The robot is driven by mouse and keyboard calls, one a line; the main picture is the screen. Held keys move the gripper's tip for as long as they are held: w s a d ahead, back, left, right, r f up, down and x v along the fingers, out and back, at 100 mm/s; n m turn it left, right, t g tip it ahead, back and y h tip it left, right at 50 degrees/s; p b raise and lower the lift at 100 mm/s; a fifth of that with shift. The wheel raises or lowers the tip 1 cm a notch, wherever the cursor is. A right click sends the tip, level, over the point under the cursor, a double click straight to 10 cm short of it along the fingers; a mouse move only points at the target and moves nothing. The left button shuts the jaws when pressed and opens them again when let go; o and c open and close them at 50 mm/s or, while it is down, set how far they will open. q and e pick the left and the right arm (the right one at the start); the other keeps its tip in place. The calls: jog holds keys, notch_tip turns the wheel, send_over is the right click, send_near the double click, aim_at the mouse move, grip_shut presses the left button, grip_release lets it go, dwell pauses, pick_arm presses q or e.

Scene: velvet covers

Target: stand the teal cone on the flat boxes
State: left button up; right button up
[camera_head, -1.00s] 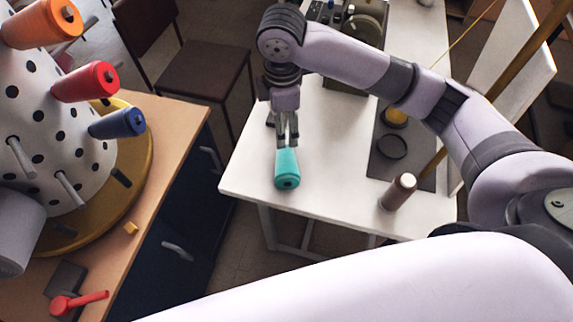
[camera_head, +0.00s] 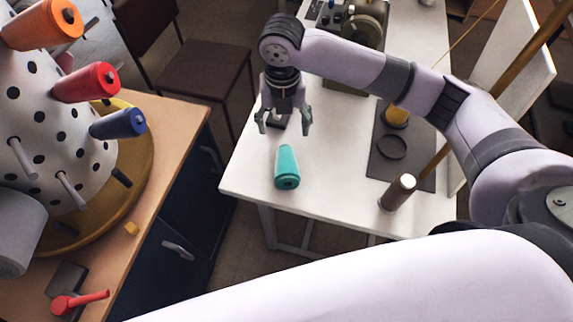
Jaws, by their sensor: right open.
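The teal cone (camera_head: 287,167) is on the white table (camera_head: 335,200) near its front left edge. It seems to lie on its side, its wide end with a dark hole facing me and its narrow end pointing away. My right gripper (camera_head: 283,127) is open and empty, just beyond the narrow end and apart from it. A small dark flat thing (camera_head: 279,121) shows between its fingers; I cannot tell whether it is one of the flat boxes. I cannot make out the flat boxes for sure. My left gripper is not in view.
A machine (camera_head: 362,28) stands at the back. A wooden bench (camera_head: 170,130) at left holds a pegged drum (camera_head: 50,130) with coloured cones.

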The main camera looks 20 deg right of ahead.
aim_at(286, 152)
notch_tip(286, 152, down, 7)
jog(key=shift+f+p, duration=0.1)
jog(key=shift+p, duration=0.25)
jog(key=f, duration=0.1)
jog(key=f+p, duration=0.1)
jog(key=f, duration=0.2)
jog(key=shift+s+d+f, duration=0.2)
jog(key=shift+s+f, duration=0.05)
jog(key=shift+f, duration=0.4)
jog(key=c, duration=1.4)
jog(key=shift+r, duration=0.1)
